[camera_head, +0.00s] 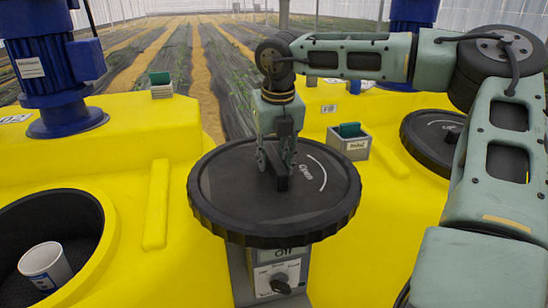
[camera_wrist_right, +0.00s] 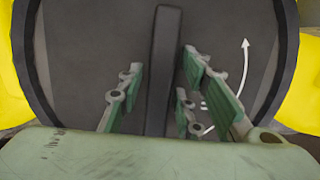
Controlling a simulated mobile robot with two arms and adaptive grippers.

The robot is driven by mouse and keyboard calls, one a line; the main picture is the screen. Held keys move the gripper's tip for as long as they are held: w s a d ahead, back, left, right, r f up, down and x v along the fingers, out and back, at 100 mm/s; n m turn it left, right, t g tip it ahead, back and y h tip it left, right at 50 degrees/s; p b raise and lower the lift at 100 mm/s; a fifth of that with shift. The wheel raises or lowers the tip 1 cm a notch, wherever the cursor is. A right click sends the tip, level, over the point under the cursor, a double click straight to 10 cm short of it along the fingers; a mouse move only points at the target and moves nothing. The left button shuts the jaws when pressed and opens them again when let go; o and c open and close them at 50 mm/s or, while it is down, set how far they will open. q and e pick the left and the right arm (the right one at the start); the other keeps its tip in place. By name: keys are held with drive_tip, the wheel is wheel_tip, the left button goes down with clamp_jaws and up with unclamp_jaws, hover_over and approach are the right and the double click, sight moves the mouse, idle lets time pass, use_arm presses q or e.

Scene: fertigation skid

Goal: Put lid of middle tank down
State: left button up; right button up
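The round black lid (camera_head: 235,195) is near the middle of the head view, with a raised bar handle, the word "Open" and a curved white arrow on top. It appears held up, roughly level, overlapping the gap between two yellow tanks. My right gripper (camera_head: 278,165) points down at its handle, one finger on each side. The wrist view shows the lid (camera_wrist_right: 90,60) and the handle between the fingers of my right gripper (camera_wrist_right: 160,105); exact pad contact is unclear. The left yellow tank (camera_head: 130,250) has an uncovered round opening (camera_head: 85,205). My left gripper is out of view.
A white cup (camera_head: 45,266) is inside the left opening. A control box (camera_head: 280,275) with a knob stands below the lid. Another black lid (camera_head: 425,140) covers the right tank (camera_head: 375,210). Blue motors (camera_head: 55,65) and small grey boxes (camera_head: 350,145) stand on the tanks.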

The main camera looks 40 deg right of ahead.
idle(0.3)
drive_tip(key=b+v, duration=0.2)
drive_tip(key=v, duration=1)
drive_tip(key=shift+b, duration=0.35)
